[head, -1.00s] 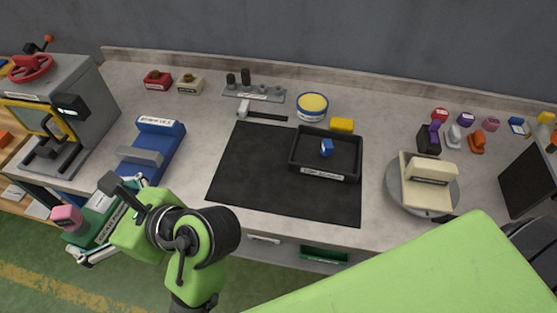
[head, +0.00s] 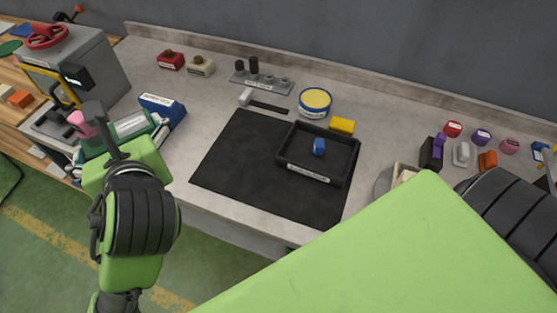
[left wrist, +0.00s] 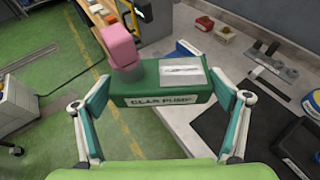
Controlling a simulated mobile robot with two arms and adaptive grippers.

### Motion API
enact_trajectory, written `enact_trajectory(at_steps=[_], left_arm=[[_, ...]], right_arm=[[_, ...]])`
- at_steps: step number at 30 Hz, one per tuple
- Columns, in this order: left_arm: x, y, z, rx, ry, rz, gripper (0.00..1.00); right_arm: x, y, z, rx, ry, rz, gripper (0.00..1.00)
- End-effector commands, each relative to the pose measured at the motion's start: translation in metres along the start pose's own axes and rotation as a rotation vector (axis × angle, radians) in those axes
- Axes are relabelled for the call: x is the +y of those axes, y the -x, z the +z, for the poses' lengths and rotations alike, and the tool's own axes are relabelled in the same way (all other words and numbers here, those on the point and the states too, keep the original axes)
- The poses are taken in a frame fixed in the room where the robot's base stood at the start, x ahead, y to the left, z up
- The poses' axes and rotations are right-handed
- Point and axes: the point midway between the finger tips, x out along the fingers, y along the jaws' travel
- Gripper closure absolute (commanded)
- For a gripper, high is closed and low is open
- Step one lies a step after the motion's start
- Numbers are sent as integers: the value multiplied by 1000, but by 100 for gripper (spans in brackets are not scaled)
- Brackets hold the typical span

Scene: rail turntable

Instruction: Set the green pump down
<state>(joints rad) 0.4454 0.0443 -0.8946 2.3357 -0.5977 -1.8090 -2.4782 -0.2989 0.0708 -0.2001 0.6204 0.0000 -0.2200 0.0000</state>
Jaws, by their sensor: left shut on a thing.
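The green pump (left wrist: 150,86), a block with a pink knob (left wrist: 121,48) and a pale plate on top, lies between the fingers of my left gripper (left wrist: 164,98) in the left wrist view. The gripper is shut on it. In the head view the pump (head: 131,126) is at the left, partly hidden by my left gripper (head: 112,142). It overlaps the bench's front edge, beside a labelled blue block (head: 163,107). I cannot tell whether it touches the bench. My right gripper is out of view.
A grey machine with a red handwheel (head: 46,36) stands left of the pump. A black mat (head: 235,160) and a black tray (head: 335,179) lie mid-bench. Red (head: 170,60) and cream (head: 201,66) blocks sit at the back. Bare bench lies between the blue block and the mat.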

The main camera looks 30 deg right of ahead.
Motion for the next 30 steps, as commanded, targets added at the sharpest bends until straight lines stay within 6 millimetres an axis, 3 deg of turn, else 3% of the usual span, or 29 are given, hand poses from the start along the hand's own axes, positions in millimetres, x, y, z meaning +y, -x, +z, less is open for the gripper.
enact_trajectory(at_steps=[7, 15, 24, 30], left_arm=[[-55, 10, -6, -10, -130, -297, 66], [-96, 32, -52, -4, -264, -618, 66], [-100, 57, -109, 0, -351, -848, 66], [-96, 67, -127, -2, -372, -908, 66]], right_arm=[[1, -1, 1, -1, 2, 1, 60], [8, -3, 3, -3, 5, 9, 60], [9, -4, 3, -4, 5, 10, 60], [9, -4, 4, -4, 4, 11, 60]])
